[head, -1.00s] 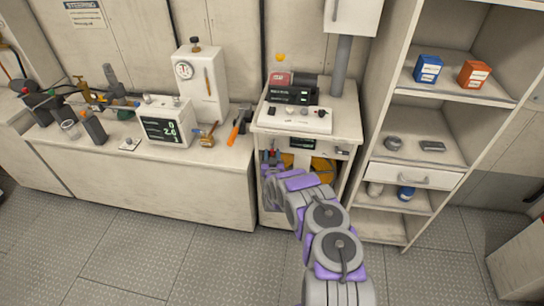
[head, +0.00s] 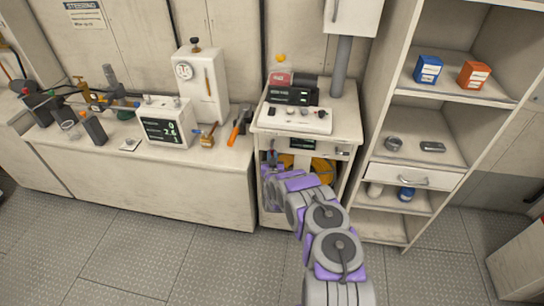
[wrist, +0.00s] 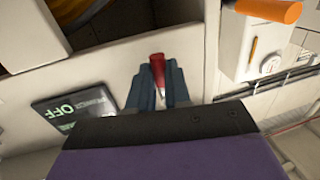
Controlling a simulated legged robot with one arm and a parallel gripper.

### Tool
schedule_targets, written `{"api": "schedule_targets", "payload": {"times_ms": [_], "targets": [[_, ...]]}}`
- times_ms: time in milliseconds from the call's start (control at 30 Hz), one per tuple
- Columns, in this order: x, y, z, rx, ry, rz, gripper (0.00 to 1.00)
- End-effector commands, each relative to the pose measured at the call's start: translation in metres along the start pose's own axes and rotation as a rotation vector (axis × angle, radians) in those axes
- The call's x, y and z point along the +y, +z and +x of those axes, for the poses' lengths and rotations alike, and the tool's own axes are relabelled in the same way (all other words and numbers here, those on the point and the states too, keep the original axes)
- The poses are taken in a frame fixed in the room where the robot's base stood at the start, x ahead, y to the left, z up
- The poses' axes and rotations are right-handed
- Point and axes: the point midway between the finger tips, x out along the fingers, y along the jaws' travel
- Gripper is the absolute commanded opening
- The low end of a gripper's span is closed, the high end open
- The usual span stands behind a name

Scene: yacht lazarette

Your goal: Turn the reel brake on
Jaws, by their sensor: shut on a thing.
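My gripper (wrist: 158,88) is shut on a small red lever (wrist: 157,66) on a pale panel, its dark fingertips on both sides of it. The lever's base is hidden between the fingers. Beside it in the wrist view is a dark display (wrist: 68,108), turned over, with green letters that appear to read OFF. In the head view my gripper (head: 270,163) reaches into the open front of the white cabinet (head: 348,112). A yellow-orange reel (head: 323,168) shows inside the cabinet, partly hidden by my arm.
A workbench (head: 200,180) with a gauge box (head: 200,85), a digital unit (head: 165,128) and an orange-handled tool (head: 237,128) is left of the cabinet. A shelf unit (head: 430,155) stands close on the right. The grey floor (head: 140,260) in front is clear.

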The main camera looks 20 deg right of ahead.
Motion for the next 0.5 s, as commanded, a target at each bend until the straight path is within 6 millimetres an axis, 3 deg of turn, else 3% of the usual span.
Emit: {"api": "schedule_targets", "payload": {"times_ms": [500], "targets": [[0.0029,0.0005,-0.0013,-0.02,0.0,-0.086,0.0]]}}
